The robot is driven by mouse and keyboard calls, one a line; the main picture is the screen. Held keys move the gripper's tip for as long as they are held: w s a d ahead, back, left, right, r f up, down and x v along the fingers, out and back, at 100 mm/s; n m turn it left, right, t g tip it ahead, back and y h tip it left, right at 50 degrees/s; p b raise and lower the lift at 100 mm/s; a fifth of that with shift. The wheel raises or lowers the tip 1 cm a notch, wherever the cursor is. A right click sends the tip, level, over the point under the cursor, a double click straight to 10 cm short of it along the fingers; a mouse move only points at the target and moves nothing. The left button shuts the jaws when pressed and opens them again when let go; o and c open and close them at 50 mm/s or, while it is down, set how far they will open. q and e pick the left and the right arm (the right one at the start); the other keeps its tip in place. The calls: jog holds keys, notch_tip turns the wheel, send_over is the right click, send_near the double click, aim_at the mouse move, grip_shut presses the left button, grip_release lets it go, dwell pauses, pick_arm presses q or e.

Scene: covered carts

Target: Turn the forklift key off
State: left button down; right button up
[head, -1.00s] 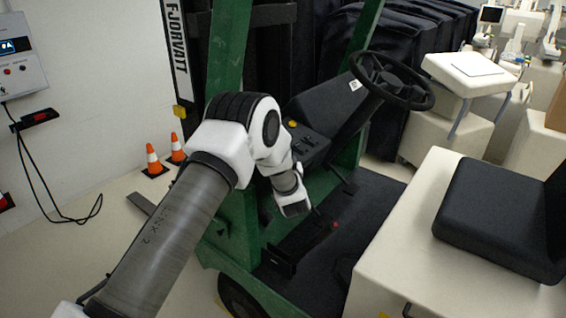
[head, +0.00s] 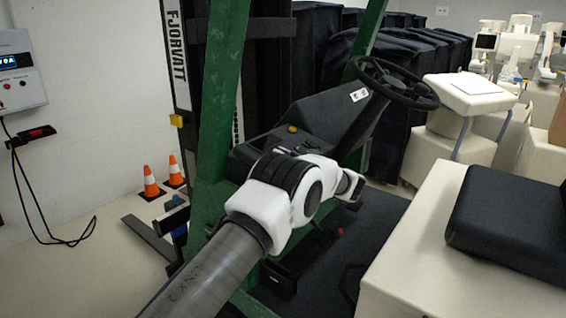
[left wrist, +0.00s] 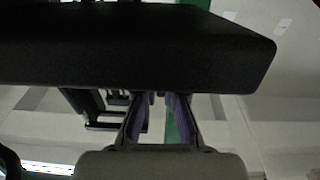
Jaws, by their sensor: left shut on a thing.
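The forklift's black console (head: 325,118) slopes up to the steering wheel. A yellow button (head: 292,128) and small controls are on its lower part. My left arm crosses in front of it, and its wrist hides the area below the controls in the head view. In the left wrist view, my left gripper (left wrist: 160,102) has its fingertips at the lower edge of the black console (left wrist: 140,45), which hides their ends. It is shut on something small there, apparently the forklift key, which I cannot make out. My right gripper is not in view.
The forklift's green mast post (head: 222,100) stands close left of my arm. The steering wheel (head: 395,83) is at upper right and the black seat (head: 505,215) at right. Orange cones (head: 151,182) stand by the left wall. Covered carts fill the back.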

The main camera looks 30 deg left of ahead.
pick_arm(q)
jog(key=shift+n+g, duration=0.3)
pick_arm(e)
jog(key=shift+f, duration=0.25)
pick_arm(q)
jog(key=c, duration=1.3)
grip_release()
jog(key=d, duration=0.4)
jog(key=d+f, duration=0.1)
jog(key=d, duration=0.7)
jog(key=shift+s+f, duration=0.15)
jog(key=shift+s, duration=0.2)
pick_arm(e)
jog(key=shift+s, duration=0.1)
